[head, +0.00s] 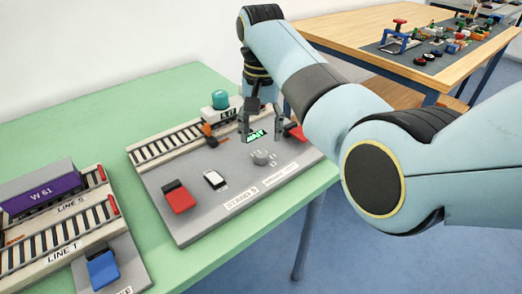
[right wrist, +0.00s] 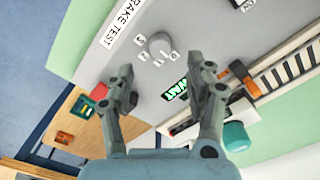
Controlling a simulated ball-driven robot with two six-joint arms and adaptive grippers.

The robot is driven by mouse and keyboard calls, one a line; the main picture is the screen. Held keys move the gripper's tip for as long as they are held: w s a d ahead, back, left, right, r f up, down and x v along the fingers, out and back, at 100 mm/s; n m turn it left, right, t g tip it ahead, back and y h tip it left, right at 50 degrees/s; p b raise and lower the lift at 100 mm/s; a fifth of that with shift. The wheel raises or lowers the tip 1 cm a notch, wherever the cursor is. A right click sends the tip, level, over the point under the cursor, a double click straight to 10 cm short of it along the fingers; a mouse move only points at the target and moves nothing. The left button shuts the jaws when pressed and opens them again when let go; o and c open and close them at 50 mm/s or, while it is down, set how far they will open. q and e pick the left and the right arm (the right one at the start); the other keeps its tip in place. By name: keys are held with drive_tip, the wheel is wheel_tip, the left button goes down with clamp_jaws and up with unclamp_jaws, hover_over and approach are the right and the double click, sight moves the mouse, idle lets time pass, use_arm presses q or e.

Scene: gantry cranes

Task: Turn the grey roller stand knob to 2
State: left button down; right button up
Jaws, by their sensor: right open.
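The grey knob (head: 262,158) sits on the right part of the grey roller stand panel (head: 215,158), close to the green-lit display (head: 257,135). In the right wrist view the knob (right wrist: 160,44) has small digits on its near side; which one it points at I cannot tell. My right gripper (head: 260,128) is open and empty above the panel, over the display area behind the knob. In the right wrist view its fingers (right wrist: 164,84) are spread apart, and the knob lies beyond the tips, not touched. My left gripper is not in view.
A purple W 61 wagon (head: 42,192) and a blue switch (head: 102,268) stand left. A wooden table (head: 350,35) is behind.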

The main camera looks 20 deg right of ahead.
sight(261, 153)
wheel_tip(261, 153, down, 6)
drive_tip(key=shift+f+b, duration=0.15)
drive_tip(key=shift+b, duration=0.3)
clamp_jaws()
